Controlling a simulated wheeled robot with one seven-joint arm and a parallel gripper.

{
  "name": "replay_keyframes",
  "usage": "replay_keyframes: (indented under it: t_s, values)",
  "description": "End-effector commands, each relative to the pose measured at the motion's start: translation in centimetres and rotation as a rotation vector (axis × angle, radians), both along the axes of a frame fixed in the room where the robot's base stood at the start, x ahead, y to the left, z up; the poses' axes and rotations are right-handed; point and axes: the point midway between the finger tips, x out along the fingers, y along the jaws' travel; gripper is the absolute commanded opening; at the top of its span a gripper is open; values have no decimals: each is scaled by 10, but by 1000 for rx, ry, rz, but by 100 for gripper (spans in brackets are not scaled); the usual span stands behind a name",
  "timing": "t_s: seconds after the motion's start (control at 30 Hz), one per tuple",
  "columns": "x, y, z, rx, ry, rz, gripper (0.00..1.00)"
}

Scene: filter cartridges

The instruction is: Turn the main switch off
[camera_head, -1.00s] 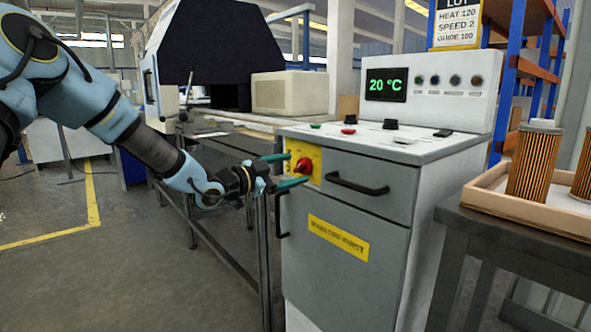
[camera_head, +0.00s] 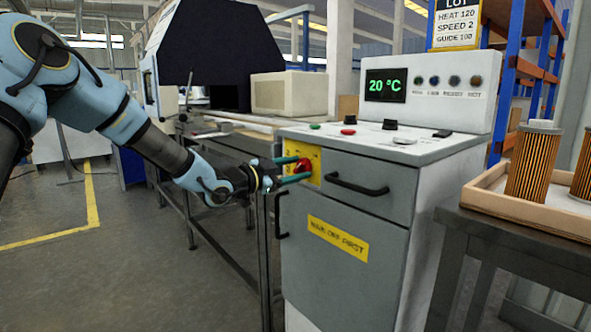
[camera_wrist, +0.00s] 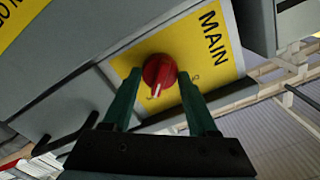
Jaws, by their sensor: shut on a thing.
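The main switch is a red rotary knob (camera_head: 303,166) on a yellow plate (camera_head: 316,158) at the upper left of the grey cabinet's front. In the wrist view the red knob (camera_wrist: 159,71) has a pale pointer mark, and the plate reads "MAIN" (camera_wrist: 212,30). My gripper (camera_head: 294,169) reaches in from the left with its two green fingers at the knob. In the wrist view my gripper (camera_wrist: 160,90) has one finger on each side of the knob, shut on it. The finger tips partly cover the plate's lettering.
The cabinet (camera_head: 350,250) has a drawer handle (camera_head: 357,185) right of the switch and a door handle (camera_head: 281,215) below it. Its display (camera_head: 386,85) reads 20 °C. A tray (camera_head: 520,208) with filter cartridges (camera_head: 533,162) stands at right. A bench lies behind my gripper.

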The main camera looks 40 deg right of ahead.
Motion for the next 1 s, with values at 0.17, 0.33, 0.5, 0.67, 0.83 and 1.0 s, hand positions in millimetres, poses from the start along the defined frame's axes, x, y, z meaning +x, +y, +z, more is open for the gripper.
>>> replay_keyframes:
  t_s: [0.17, 0.33, 0.5, 0.67, 0.83, 1.0]
  values:
    - [-1, 0, -1, 1, 0, -2, 16]
    - [-1, 0, -1, 1, 1, -2, 3]
    - [-1, 0, 0, 3, 18, -1, 3]
    - [-1, 0, 1, 5, 74, -2, 3]
    - [0, 0, 3, 13, 187, -1, 3]
    - [0, 0, 3, 23, 338, -1, 3]
